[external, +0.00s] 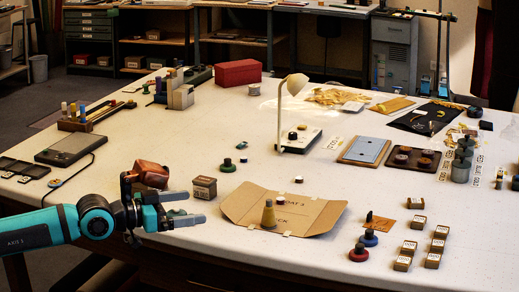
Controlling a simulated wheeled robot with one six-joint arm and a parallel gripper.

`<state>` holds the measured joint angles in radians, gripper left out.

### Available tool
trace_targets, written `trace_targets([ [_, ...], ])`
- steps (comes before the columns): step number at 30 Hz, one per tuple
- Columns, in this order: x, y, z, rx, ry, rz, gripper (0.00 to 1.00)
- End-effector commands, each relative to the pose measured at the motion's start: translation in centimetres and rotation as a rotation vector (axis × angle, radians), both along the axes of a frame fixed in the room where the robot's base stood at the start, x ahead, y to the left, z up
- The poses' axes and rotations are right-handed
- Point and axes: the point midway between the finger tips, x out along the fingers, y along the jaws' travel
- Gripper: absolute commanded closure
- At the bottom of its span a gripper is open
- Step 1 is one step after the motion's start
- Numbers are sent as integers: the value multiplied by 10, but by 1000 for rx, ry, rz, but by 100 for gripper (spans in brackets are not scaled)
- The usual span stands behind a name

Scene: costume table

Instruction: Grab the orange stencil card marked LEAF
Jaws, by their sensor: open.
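A small flat orange card (384,224) lies on the white table at the right front, beyond the cardboard sheet. A small dark upright piece (369,216) stands at its left edge. Another orange-tan card (391,105) lies at the back right. Markings on both are too small to read, so I cannot tell which says LEAF. My gripper (203,208) is open above the front left of the table, fingers pointing right. It is well to the left of the nearer orange card. I see no object held between the fingertips.
A lamp (294,86) stands behind.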

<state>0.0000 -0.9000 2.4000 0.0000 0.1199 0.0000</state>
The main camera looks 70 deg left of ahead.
Motion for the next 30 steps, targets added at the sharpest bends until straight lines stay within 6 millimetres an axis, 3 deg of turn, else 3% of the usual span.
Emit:
trace_targets([
  [12,0,0,0,0,0,0,0],
  [22,0,0,0,0,0,0,63],
  [23,0,0,0,0,0,0,66],
  [30,0,0,0,0,0,0,66],
])
